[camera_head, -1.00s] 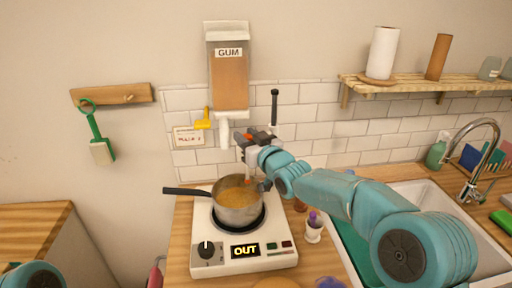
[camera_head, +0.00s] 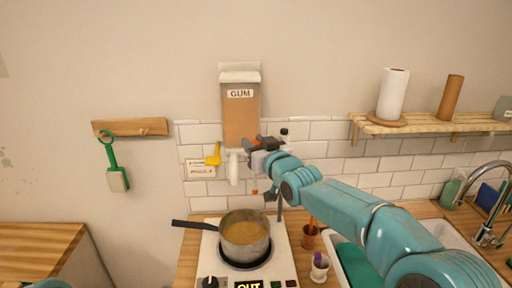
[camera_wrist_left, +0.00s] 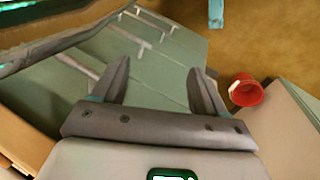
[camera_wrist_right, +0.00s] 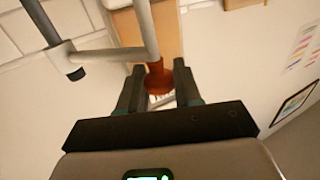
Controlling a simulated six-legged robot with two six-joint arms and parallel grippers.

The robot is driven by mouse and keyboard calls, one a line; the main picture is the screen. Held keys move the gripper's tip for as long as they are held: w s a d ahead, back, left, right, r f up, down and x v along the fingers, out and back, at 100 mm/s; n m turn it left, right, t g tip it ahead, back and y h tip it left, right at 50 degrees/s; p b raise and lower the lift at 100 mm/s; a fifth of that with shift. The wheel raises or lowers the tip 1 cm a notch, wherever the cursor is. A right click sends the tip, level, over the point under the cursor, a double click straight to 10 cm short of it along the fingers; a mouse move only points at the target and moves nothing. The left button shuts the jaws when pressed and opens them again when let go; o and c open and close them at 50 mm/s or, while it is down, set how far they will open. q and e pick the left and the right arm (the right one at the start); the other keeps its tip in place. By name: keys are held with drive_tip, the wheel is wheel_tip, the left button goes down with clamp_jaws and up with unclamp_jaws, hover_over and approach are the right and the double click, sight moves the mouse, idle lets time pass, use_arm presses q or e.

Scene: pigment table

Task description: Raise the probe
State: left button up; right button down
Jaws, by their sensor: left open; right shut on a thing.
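My right gripper (camera_head: 256,150) is shut on the probe's orange-red top (camera_wrist_right: 158,80), which shows between the fingertips in the right wrist view. In the head view the probe's small red lower end (camera_head: 254,191) hangs above the pot (camera_head: 245,238), apart from the orange-brown liquid. A grey stand post (camera_head: 280,208) rises behind my right arm, which hides part of it. In the right wrist view grey rods (camera_wrist_right: 105,54) of the stand cross near the grip. My left gripper (camera_wrist_left: 155,85) is open and empty, over the floor.
The hot plate (camera_head: 208,262) under the pot shows a partly cut-off OUT display. A GUM dispenser (camera_head: 240,112) with a yellow lever (camera_head: 214,156) hangs close left of my right gripper. A purple-topped cup (camera_head: 319,268) stands right of the hot plate. A red bucket (camera_wrist_left: 246,91) is on the floor.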

drive_tip(key=shift+r, duration=0.5)
drive_tip(key=c, duration=0.8)
unclamp_jaws()
drive_tip(key=shift+c, duration=0.2)
drive_tip(key=shift+f, duration=0.15)
drive_tip(key=shift+s+d+f+b, duration=0.15)
drive_tip(key=shift+s+f+b, duration=0.1)
drive_tip(key=shift+b, duration=0.1)
drive_tip(key=b+v, duration=0.7)
drive_tip(key=v, duration=0.8)
drive_tip(key=shift+s+r, duration=0.15)
drive_tip(key=shift+s, duration=0.25)
